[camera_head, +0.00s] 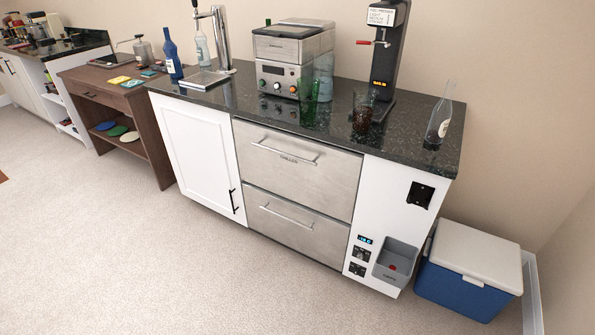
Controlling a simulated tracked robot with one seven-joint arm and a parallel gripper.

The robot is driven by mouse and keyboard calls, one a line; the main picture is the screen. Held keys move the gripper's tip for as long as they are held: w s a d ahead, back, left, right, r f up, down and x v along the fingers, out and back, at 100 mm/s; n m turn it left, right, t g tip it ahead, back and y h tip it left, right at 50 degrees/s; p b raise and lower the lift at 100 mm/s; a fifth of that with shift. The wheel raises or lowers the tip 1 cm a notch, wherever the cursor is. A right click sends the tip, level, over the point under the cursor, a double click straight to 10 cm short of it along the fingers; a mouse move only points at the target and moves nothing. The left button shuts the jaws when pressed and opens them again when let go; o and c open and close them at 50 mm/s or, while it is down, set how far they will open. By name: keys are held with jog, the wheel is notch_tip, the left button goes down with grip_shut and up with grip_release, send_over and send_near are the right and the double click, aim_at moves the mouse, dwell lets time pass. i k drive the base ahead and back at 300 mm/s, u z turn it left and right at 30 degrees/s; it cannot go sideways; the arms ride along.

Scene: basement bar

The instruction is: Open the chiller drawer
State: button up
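The chiller drawer (297,170) is the upper of two stainless steel drawer fronts under the dark counter, with a small label reading "CHILLER". Its long bar handle (286,152) runs across the upper part of the front. The drawer looks shut, its front about flush with the cabinet. The lower steel drawer (291,228) has a similar bar handle (285,215) and also looks shut. My gripper and arm do not show in this view.
A white cabinet door (196,150) is left of the drawers. A white panel with a grey catch bin (395,262) is right, beside a blue cooler (463,283). Bottles, glasses and machines stand on the counter (440,160). The carpet (150,270) in front is clear.

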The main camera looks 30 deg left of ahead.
aim_at(325, 177)
jog(key=u, duration=0.35)
jog(key=k, duration=0.15)
jog(key=u, duration=0.65)
jog(key=i, duration=0.55)
jog(key=z, duration=1)
jog(key=i, duration=0.45)
jog(key=u, duration=0.25)
